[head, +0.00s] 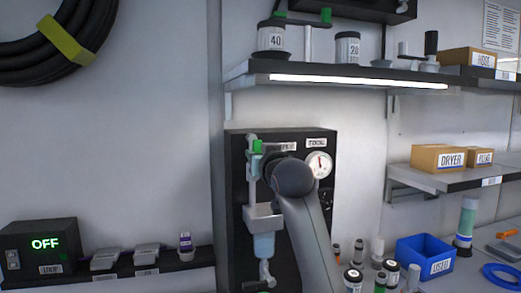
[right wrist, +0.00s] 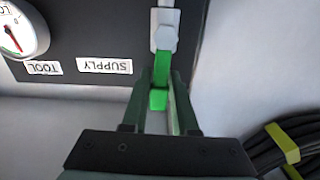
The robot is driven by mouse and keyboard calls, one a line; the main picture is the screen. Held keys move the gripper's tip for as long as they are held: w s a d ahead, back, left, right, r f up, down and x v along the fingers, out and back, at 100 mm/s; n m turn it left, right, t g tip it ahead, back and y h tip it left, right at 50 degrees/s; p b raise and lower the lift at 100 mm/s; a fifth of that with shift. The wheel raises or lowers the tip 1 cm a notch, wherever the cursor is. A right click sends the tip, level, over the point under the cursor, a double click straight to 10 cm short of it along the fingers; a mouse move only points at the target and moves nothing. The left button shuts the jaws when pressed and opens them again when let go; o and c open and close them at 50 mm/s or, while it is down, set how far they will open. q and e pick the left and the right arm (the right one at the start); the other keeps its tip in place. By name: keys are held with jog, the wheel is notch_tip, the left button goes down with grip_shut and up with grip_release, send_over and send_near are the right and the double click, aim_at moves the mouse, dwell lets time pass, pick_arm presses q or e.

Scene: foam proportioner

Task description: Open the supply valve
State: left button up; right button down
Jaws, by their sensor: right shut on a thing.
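The supply valve's green handle (right wrist: 161,72) shows in the right wrist view, reaching from the pale valve body (right wrist: 164,30) on the black panel. It lies roughly in line with the pale pipe there. My right gripper (right wrist: 164,84) is shut on the handle, with one dark finger on each side. In the head view the green handle (head: 257,146) is near the top left of the panel, and my right arm hides part of the valve and gripper. The SUPPLY label (right wrist: 104,65) is beside the handle in the right wrist view. My left gripper is not in view.
A round gauge (head: 320,165) is right of my arm on the panel. A lit shelf (head: 340,80) juts out above. A clear bowl (head: 264,246) hangs below the valve. Bottles and a blue bin (head: 412,254) stand at lower right. A box at left reads OFF (head: 46,243).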

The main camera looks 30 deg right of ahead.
jog(key=shift+a+n, duration=0.15)
jog(key=shift+n, duration=0.25)
jog(key=c, duration=0.7)
grip_release()
jog(key=b+v, duration=0.2)
jog(key=v, duration=1)
jog(key=shift+s+f, duration=0.1)
jog(key=shift+s, duration=0.15)
